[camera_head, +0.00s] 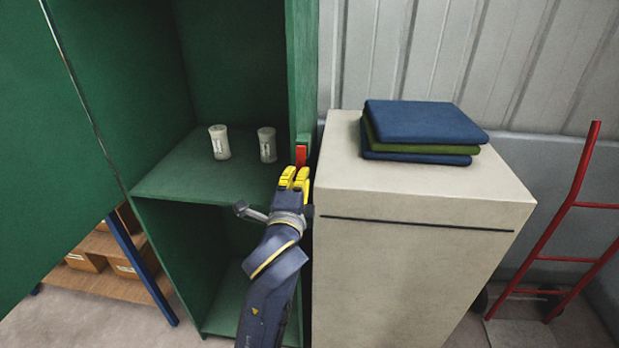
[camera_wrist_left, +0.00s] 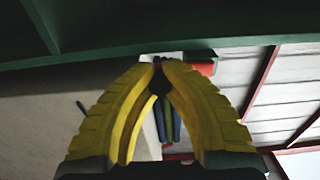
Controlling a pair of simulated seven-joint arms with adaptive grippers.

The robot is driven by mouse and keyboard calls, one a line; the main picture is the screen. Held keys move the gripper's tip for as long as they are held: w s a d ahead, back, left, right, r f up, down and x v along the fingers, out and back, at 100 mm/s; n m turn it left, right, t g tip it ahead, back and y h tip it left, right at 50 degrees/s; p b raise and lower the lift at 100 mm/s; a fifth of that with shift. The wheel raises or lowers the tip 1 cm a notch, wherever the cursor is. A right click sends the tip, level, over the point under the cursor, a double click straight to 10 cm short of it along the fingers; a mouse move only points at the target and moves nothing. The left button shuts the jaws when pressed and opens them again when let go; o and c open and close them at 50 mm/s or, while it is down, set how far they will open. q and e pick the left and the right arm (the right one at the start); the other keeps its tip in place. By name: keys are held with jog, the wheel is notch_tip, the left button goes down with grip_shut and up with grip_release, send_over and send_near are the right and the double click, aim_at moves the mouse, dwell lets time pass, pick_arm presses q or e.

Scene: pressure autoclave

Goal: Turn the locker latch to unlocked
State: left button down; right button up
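The red locker latch (camera_head: 301,155) sits on the front edge of the green locker's right side wall. It also shows in the left wrist view (camera_wrist_left: 204,68), partly behind a finger, next to a small white piece (camera_wrist_left: 161,57). My left gripper (camera_head: 295,175) has yellow fingers and is just below the latch in the head view. In the left wrist view the fingertips (camera_wrist_left: 160,65) come together, with the red part to their right. I see nothing clearly held between them, and cannot tell whether they touch the latch. My right gripper is not in view.
The green locker (camera_head: 165,165) stands open, with two white containers (camera_head: 219,142) (camera_head: 267,144) on its shelf. A beige cabinet (camera_head: 420,260) stands close at right, with folded blue and green cloths (camera_head: 420,125) on top. A red hand truck (camera_head: 570,200) is at far right.

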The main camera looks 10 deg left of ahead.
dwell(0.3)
pick_arm(q)
jog(key=c, duration=1.2)
grip_release()
